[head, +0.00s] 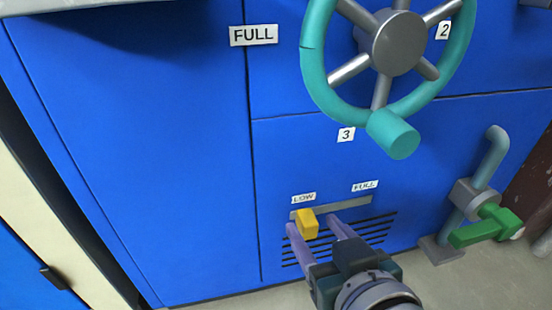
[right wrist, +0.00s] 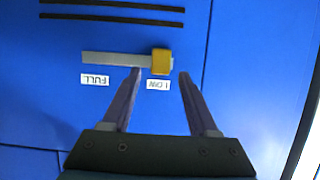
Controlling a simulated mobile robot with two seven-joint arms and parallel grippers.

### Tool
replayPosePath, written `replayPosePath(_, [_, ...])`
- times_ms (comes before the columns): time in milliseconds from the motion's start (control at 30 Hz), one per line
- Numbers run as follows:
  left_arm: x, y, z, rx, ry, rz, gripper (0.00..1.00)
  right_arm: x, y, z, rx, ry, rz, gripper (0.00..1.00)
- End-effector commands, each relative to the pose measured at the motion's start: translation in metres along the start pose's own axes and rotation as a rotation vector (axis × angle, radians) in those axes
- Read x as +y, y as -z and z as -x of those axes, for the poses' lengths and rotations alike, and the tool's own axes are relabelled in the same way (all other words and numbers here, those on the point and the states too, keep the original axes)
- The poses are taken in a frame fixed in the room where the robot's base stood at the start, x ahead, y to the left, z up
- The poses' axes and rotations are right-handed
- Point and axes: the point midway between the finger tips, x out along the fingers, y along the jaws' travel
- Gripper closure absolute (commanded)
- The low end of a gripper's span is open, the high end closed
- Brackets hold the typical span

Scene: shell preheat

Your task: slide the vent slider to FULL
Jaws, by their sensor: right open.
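The vent slider is a yellow knob (head: 307,223) on a grey horizontal track (head: 352,206) low on the blue panel. The knob sits at the LOW end, under the LOW label (head: 303,198); the FULL label (head: 365,186) is above the track's right end. In the right wrist view, which is upside down, the knob (right wrist: 161,61) lies between the finger ends. My right gripper (head: 311,226) is open, with one finger on each side of the knob. I cannot tell whether either finger touches it. My left gripper is not in view.
A teal handwheel (head: 316,75) with a thick handle (head: 394,135) is above the slider. A pipe with a green valve lever (head: 487,227) stands at the right. Dark vent slots (head: 375,228) lie below the track. A larger FULL sign (head: 253,35) is higher up.

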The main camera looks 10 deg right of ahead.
Motion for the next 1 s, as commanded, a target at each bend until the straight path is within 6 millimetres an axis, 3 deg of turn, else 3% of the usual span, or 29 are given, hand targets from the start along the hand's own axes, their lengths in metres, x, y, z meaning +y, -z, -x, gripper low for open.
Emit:
replayPosePath(200, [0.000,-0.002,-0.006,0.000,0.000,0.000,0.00,0.000,-0.001,-0.018,0.000,0.000,0.001,0.40])
replayPosePath(467, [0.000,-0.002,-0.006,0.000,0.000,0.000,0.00,0.000,0.000,-0.019,-0.001,0.000,0.000,0.40])
replayPosePath(1000, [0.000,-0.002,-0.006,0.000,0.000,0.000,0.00,0.000,0.000,-0.019,-0.001,0.000,0.000,0.98])
